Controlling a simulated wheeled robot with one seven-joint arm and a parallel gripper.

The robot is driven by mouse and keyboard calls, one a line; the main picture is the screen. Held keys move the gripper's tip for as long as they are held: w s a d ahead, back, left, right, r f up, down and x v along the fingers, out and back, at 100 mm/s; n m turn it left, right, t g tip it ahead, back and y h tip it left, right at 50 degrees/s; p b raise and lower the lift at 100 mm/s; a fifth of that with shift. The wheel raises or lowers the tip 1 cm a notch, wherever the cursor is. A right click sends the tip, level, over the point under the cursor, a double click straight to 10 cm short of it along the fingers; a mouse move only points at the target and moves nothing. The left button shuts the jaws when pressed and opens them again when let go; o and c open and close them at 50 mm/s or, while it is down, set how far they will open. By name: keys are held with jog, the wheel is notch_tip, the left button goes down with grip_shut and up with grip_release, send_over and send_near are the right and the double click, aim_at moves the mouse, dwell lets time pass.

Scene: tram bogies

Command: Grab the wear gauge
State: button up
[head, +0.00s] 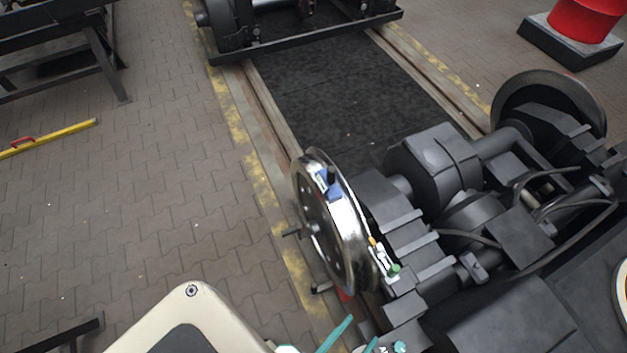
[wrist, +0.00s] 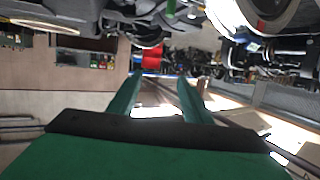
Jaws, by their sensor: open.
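A small blue and white piece (head: 329,184), which looks like the wear gauge, sits at the upper rim of the near steel wheel (head: 345,230) in the head view. Its exact shape is too small to tell. My gripper (head: 350,333) shows at the bottom edge of the head view, with teal fingers apart, below the wheel in the picture and away from the blue piece. In the wrist view my gripper (wrist: 158,82) has its two green fingers spread with nothing between them. I cannot surely make out the gauge in the wrist view.
The wheel belongs to a dark bogie (head: 440,170) with motor blocks and cables. Small orange, white and green items (head: 385,259) lie beside the wheel. A yellow bar (head: 50,137) lies on the paving at left. A red object (head: 583,20) stands at the upper right. The left paving is mostly clear.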

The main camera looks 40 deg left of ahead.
jog(key=w+a+f+n+y, duration=0.1)
jog(key=w+a+f+y, duration=0.1)
jog(key=w+a+f, duration=0.5)
jog(key=n+g+y, duration=0.4)
jog(key=n+y, duration=0.1)
jog(key=n, duration=0.1)
send_near(332, 166)
jog(key=f, duration=0.1)
jog(key=w+a+f, duration=0.1)
jog(key=shift+w+f, duration=0.1)
jog(key=shift+f, duration=0.3)
jog(key=shift+w+a, duration=0.25)
jog(key=shift+a, duration=0.05)
jog(key=x, duration=1)
jog(key=shift+w+f, duration=0.15)
jog(key=shift+d, duration=0.1)
grip_shut()
